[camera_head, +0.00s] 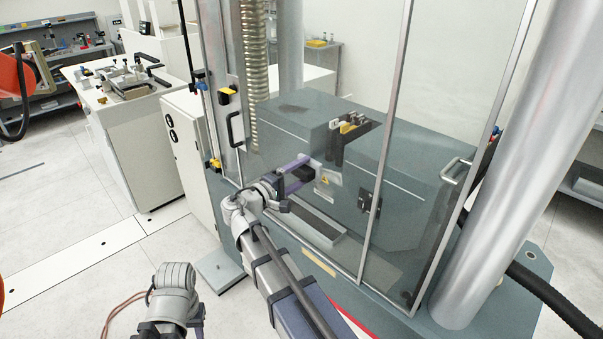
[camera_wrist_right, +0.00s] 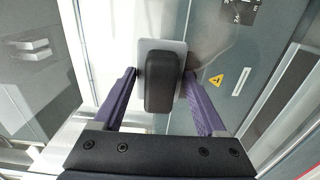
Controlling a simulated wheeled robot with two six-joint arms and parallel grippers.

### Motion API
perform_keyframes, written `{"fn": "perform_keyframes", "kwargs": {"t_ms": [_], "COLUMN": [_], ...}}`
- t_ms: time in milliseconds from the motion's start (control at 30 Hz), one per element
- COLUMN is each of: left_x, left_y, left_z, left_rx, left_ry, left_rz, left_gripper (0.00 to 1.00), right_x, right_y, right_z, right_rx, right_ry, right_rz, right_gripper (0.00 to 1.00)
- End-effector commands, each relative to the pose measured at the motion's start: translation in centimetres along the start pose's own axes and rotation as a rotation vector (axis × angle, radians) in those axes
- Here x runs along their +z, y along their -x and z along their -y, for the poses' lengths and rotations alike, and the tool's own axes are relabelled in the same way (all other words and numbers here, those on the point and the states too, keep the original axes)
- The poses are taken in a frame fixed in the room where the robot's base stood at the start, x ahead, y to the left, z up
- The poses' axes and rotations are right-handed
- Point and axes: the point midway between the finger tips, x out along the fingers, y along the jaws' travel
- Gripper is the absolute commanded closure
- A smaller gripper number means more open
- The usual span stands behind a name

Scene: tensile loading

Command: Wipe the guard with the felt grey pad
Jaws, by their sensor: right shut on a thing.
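The guard is a clear door in a metal frame (camera_head: 385,130) with a handle on each side, in front of the grey testing machine. My right gripper (camera_head: 303,174) is at the guard's lower left part. In the right wrist view its purple fingers (camera_wrist_right: 165,92) are shut on the black block-shaped grip (camera_wrist_right: 160,82) of the felt pad. The pad's light grey plate (camera_wrist_right: 176,47) shows beyond the grip, facing the guard. I cannot tell whether it touches the pane. A dark smudge (camera_head: 293,108) shows higher up, at the pane or behind it.
A thick silver column (camera_head: 505,180) stands right of the guard, with a black hose (camera_head: 545,295) near its base. A white bench (camera_head: 125,110) with equipment stands at the left. Orange equipment (camera_head: 12,75) shows at the left edge.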

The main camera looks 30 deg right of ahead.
Motion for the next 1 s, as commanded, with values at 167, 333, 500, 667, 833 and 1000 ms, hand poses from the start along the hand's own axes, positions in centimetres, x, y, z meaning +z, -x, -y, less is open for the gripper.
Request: {"fn": "perform_keyframes", "kwargs": {"t_ms": [167,333,500,667,833,1000], "left_x": [0.0,0.0,0.0,0.0,0.0,0.0], "left_y": [-0.1,-0.1,-0.1,-0.1,-0.1,-0.1], "left_z": [0.0,0.0,0.0,0.0,0.0,0.0], "left_rx": [0.000,0.000,0.000,0.000,0.000,0.000], "left_ry": [0.000,0.000,0.000,0.000,0.000,0.000], "left_rz": [0.000,0.000,0.000,0.000,0.000,0.000], "left_gripper": [0.62,0.62,0.62,0.62,0.62,0.62], "right_x": [0.4,1.7,3.2,4.1,4.1,4.8], "right_y": [0.0,0.0,0.0,0.0,0.0,0.0], "right_z": [0.1,0.1,0.1,0.1,0.1,0.1], "right_rx": [0.001,0.000,0.000,0.000,0.000,0.000], "right_ry": [0.000,0.000,0.000,0.000,0.000,0.000], "right_rz": [0.002,0.002,0.002,0.001,0.000,0.001], "right_gripper": [0.70,0.70,0.70,0.70,0.70,0.70]}}
